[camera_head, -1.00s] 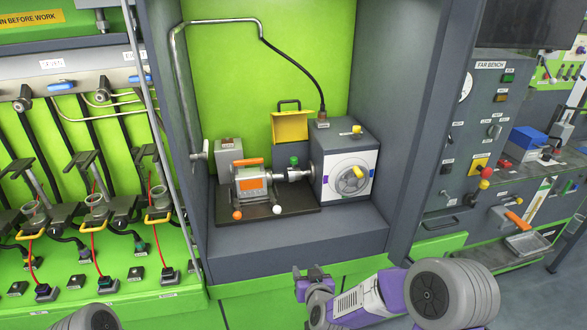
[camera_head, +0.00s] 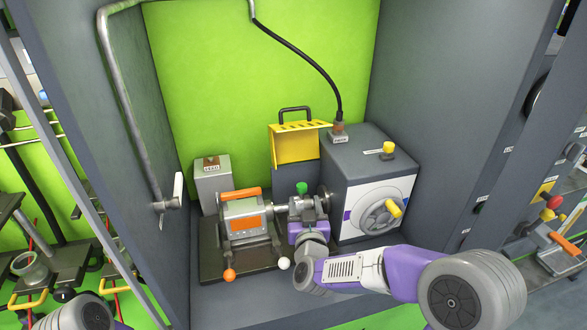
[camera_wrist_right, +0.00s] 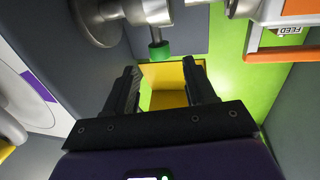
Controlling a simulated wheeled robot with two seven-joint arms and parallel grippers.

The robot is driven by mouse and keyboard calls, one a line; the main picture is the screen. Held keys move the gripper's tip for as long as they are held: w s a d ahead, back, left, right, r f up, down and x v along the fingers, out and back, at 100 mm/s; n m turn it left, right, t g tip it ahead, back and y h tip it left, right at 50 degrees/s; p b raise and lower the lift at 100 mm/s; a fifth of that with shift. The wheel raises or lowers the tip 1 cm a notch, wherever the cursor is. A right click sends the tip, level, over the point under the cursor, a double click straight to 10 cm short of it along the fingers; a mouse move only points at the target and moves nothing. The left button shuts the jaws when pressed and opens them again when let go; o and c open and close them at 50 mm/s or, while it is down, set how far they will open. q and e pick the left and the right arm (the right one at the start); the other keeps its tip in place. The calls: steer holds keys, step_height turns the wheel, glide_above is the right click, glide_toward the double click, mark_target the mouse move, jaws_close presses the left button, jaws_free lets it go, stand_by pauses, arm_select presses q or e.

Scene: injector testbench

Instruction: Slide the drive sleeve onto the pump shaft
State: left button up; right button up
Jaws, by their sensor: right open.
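The drive sleeve is a metal cylinder with a green knob (camera_head: 302,187), between the orange-handled unit (camera_head: 245,218) and the grey drive box (camera_head: 368,180). It lies along a horizontal metal shaft (camera_head: 282,208); my gripper hides part of this line. In the right wrist view the sleeve (camera_wrist_right: 148,12) crosses the top, its green knob (camera_wrist_right: 158,50) just beyond the finger gap. My right gripper (camera_head: 308,203) is open at the sleeve from the front; in its wrist view the fingers (camera_wrist_right: 160,68) are apart with nothing between them. I cannot tell if they touch the sleeve. My left gripper is out of view.
A yellow cover (camera_head: 296,147) stands behind the shaft. A dark base plate (camera_head: 225,262) carries levers with an orange ball (camera_head: 229,275) and a white ball (camera_head: 284,263). Grey cabinet walls bound both sides. A black cable (camera_head: 305,60) hangs above the drive box.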

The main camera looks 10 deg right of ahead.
mark_target(302, 190)
steer(key=shift+w+d+r, duration=0.1)
steer(key=shift+w+r, duration=0.1)
steer(key=shift+w, duration=0.35)
steer(key=shift+w+d, duration=0.15)
steer(key=shift+w, duration=0.9)
steer(key=shift+w+d, duration=0.2)
steer(key=shift+w, duration=0.85)
steer(key=shift+w+d, duration=0.15)
steer(key=shift+w, duration=0.9)
jaws_close()
